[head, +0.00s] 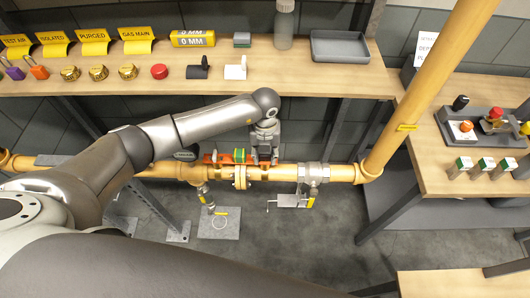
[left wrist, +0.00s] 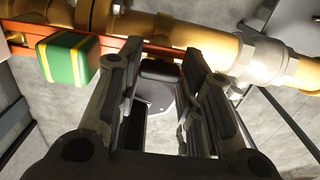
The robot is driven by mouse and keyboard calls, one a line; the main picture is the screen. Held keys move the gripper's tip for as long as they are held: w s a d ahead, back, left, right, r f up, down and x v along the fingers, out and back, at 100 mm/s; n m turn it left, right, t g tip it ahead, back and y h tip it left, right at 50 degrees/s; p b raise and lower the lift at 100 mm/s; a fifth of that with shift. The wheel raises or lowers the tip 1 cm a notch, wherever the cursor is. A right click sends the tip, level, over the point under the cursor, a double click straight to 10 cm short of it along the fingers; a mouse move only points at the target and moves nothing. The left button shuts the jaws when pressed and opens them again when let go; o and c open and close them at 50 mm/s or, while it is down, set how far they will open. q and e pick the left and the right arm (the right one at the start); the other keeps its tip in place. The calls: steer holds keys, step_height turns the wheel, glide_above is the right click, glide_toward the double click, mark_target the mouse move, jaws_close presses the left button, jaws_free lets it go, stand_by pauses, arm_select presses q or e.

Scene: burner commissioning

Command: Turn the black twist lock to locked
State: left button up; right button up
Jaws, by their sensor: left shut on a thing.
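The black twist lock (left wrist: 160,72) shows in the left wrist view as a dark rounded block between my fingertips, close to the yellow pipe. My left gripper (left wrist: 158,78) is shut on it; in the head view the gripper (head: 264,155) points down at the pipe, just right of a green and yellow block. My fingers and wrist hide the lock in the head view, and I cannot tell whether it stands at locked. My right gripper is out of view.
The green and yellow block (left wrist: 68,58) sits on an orange-red bar along the yellow pipe (head: 340,172), left of my fingers. A valve (head: 313,174) is on the pipe to the right. The shelf (head: 330,82) behind holds tags, brass caps and a grey tray (head: 340,46).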

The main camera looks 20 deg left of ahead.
arm_select(q)
steer(key=shift+f+m+b, duration=0.15)
steer(key=shift+m+b, duration=0.75)
steer(key=shift+b, duration=0.2)
steer(key=m+b, duration=1.3)
steer(key=b, duration=0.2)
steer(key=shift+w, duration=0.1)
steer(key=shift+r+m+b, duration=0.2)
steer(key=shift+m+b, duration=1.2)
steer(key=shift+b, duration=0.25)
steer(key=o, duration=1)
